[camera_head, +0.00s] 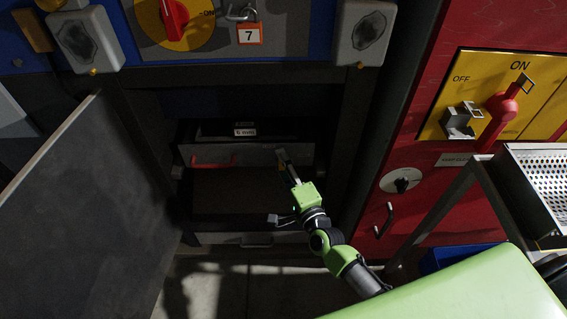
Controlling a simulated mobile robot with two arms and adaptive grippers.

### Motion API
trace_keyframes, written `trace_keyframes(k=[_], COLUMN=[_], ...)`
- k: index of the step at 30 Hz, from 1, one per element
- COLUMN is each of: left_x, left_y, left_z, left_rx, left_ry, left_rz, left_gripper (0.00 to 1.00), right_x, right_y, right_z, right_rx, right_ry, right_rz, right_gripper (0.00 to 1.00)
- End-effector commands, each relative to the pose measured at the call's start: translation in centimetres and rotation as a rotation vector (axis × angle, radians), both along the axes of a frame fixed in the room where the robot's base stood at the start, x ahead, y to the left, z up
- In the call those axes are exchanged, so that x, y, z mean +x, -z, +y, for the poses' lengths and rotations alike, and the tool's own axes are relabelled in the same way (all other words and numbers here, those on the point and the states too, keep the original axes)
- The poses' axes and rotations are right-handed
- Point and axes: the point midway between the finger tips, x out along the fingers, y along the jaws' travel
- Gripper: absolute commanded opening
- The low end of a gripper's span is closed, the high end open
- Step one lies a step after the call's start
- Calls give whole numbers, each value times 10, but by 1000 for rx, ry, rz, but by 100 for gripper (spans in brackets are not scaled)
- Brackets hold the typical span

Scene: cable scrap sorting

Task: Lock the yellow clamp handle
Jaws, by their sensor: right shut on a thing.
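My right gripper (284,157) reaches into the dark cabinet on a green arm from the lower right. Its narrow fingers are shut on a small yellow piece, the yellow clamp handle (281,166), at the right end of a grey drawer front (258,154). The fingers hide most of the handle, and its exact angle cannot be told. A red handle (213,163) lies on the left part of the same front. A "6 mm" label (245,132) sits above. My left gripper is not in view.
An open grey door (85,200) stands on the left. The cabinet's right frame (350,150) is close to my arm. At the right are a red panel with a yellow ON/OFF plate (453,92) and a perforated metal tray (540,170). Floor shows below the cabinet.

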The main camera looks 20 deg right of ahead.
Motion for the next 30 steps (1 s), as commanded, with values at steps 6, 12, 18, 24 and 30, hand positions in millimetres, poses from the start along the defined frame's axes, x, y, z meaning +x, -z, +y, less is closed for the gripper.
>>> trace_keyframes(k=[6,12,18,24,30], left_x=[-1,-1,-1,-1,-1], left_y=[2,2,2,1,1], left_z=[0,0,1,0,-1], left_rx=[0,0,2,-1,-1], left_ry=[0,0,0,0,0], left_rz=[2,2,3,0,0], left_gripper=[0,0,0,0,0], right_x=[0,0,0,0,-17], right_y=[0,0,0,0,2], right_z=[1,1,1,0,-2], right_rx=[-6,-7,-6,-5,-4], right_ry=[-2,-2,-1,-1,-1], right_rz=[1,1,0,0,4], right_gripper=[21,21,60,60,60])
